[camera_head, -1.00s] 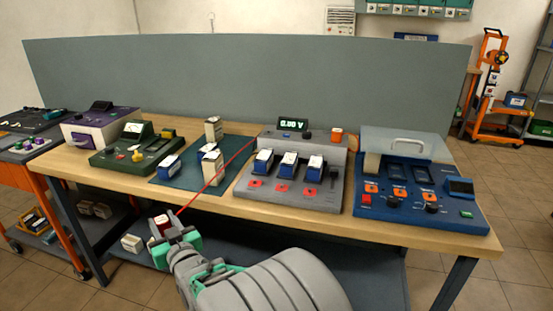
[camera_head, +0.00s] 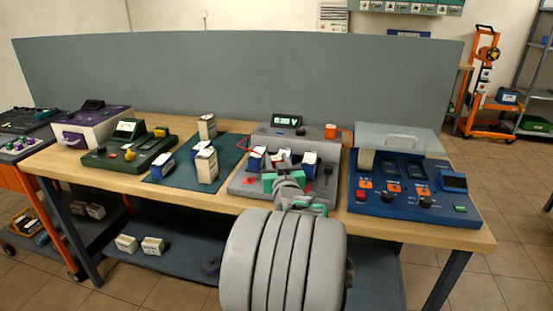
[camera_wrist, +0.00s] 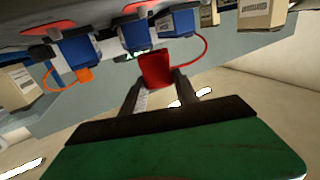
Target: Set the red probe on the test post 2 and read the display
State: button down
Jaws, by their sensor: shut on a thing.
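The red probe (camera_wrist: 155,68) is held between the two dark fingers of my gripper (camera_wrist: 158,80), and its red cable curves away to the right in the wrist view. In the head view my gripper (camera_head: 284,168) is over the middle of the grey tester (camera_head: 240,186), which carries several blue-and-white cells. My gripper and wrist hide the middle post, and I cannot tell whether the probe touches it. A red pad (camera_head: 249,181) shows at the tester's left front. The display (camera_head: 287,121) is lit green, with a V; its digits are too small to read surely.
A blue device (camera_head: 415,203) with a handled lid stands close on the right. A dark green mat (camera_head: 228,172) with several cells, including a white one (camera_head: 206,166), lies on the left. A green meter box (camera_head: 105,160) stands further left. An orange block (camera_head: 331,131) sits at the tester's back.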

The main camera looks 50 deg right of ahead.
jog(key=shift+f+b, duration=0.85)
jog(key=shift+f, duration=1.15)
jog(key=shift+s+a+b, duration=0.1)
jog(key=shift+b, duration=0.65)
jog(key=shift+f+b, duration=0.65)
jog(key=shift+b, duration=0.1)
jog(key=c, duration=1.2)
grip_release()
jog(key=b+v, duration=0.3)
jog(key=v, duration=0.8)
jog(key=shift+b, duration=0.35)
jog(key=shift+r, duration=0.1)
